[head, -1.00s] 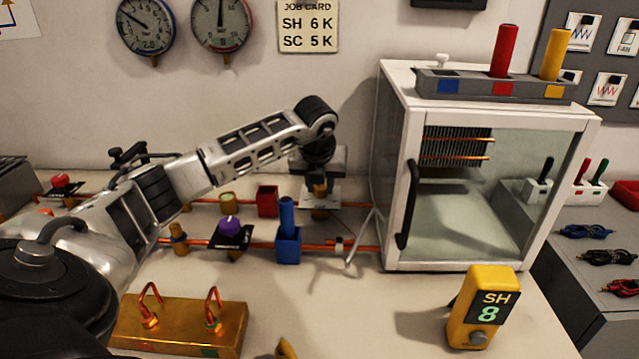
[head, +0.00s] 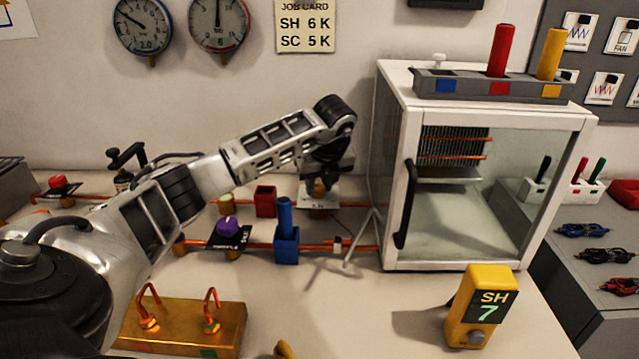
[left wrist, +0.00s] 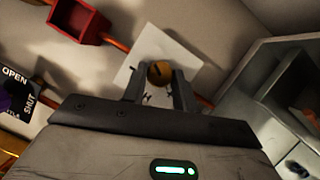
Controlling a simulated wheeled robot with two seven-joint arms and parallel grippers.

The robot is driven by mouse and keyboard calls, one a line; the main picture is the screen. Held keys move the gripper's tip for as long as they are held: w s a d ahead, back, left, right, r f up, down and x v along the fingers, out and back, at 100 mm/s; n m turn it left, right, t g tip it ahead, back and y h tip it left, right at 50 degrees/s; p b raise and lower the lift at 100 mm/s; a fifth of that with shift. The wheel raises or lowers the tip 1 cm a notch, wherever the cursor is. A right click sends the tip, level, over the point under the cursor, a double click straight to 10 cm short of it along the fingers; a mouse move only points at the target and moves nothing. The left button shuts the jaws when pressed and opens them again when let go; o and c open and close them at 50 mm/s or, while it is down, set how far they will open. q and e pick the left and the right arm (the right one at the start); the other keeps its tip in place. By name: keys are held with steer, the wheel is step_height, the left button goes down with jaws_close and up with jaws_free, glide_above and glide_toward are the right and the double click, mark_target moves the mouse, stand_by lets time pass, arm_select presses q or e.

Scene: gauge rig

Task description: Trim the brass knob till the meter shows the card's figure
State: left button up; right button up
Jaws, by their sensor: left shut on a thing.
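The brass knob (left wrist: 160,73) sits on a white plate (left wrist: 138,62) on the copper pipe. In the left wrist view it lies between the two fingers of my left gripper (left wrist: 160,88), which is shut on it. In the head view my left gripper (head: 322,182) points down at the knob, which it mostly hides. The yellow meter (head: 480,307) stands on the bench at the front right and reads SH 7. The job card (head: 306,25) on the wall reads SH 6 K and SC 5 K. My right gripper is not in view.
A glass-fronted cabinet (head: 391,168) stands right of the knob. Left of it are a blue holder (head: 287,245), a red box (head: 265,201) and a purple knob (head: 228,226) on a black plate. A brass block (head: 180,330) lies in front. The bench left of the meter is clear.

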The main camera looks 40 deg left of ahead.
arm_select(q)
steer(key=shift+r, duration=0.1)
steer(key=o, duration=1)
steer(key=shift+c, duration=0.2)
steer(key=shift+r, duration=0.1)
steer(key=p+v, duration=0.1)
steer(key=v, duration=1.4)
steer(key=shift+s+d+r, duration=0.15)
steer(key=shift+d+r, duration=0.05)
steer(key=shift+r, duration=0.05)
